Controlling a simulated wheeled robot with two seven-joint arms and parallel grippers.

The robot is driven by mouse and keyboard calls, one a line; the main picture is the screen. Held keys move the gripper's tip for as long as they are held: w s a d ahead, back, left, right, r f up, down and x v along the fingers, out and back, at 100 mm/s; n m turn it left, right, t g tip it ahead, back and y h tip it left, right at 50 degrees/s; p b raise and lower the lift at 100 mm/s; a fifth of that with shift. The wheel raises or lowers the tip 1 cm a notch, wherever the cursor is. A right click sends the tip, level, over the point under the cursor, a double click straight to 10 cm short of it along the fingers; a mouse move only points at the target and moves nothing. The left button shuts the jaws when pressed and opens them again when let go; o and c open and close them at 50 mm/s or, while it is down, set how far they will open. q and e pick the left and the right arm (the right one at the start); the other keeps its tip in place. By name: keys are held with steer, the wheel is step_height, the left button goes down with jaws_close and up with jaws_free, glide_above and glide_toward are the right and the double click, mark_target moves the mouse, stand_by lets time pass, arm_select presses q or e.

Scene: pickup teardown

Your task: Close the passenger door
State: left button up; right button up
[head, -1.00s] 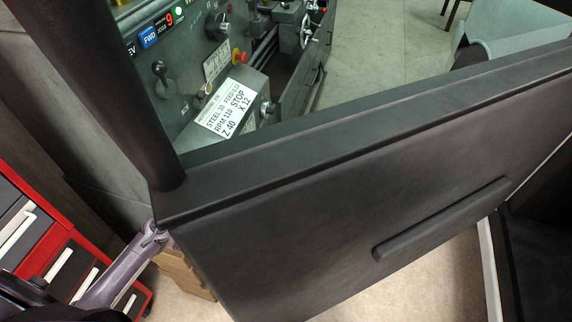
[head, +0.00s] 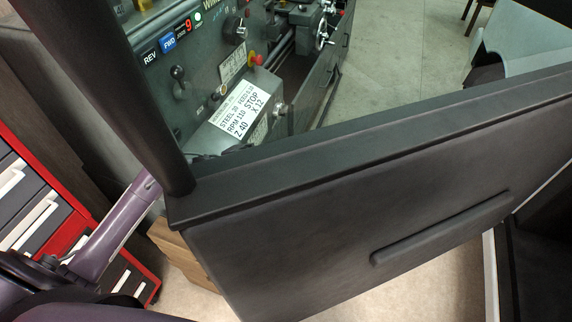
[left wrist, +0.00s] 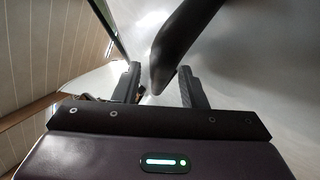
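The dark grey passenger door (head: 330,235) stands open across the head view, with a long raised handle bar (head: 440,228) on its panel. Its window frame post (head: 135,90) rises at the left. My left arm comes in from the left and reaches behind the door's left edge; its gripper is hidden there in the head view. In the left wrist view my left gripper (left wrist: 158,86) has its two fingers apart. A dark bar (left wrist: 185,35), perhaps part of the door frame, comes down between the fingers; I cannot tell whether they touch it. My right gripper is not in view.
A grey lathe (head: 235,85) with a control panel and a white sign (head: 243,112) shows through the window opening. A red tool cabinet (head: 60,225) stands at the left, and wooden blocks (head: 185,255) lie below the door's left edge. A dark opening (head: 545,255) is at the right.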

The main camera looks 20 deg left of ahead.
arm_select(q)
steer(key=shift+d+r, duration=0.15)
steer(key=shift+d, duration=0.2)
steer(key=shift+c, duration=0.5)
jaws_close()
steer(key=shift+w, duration=0.1)
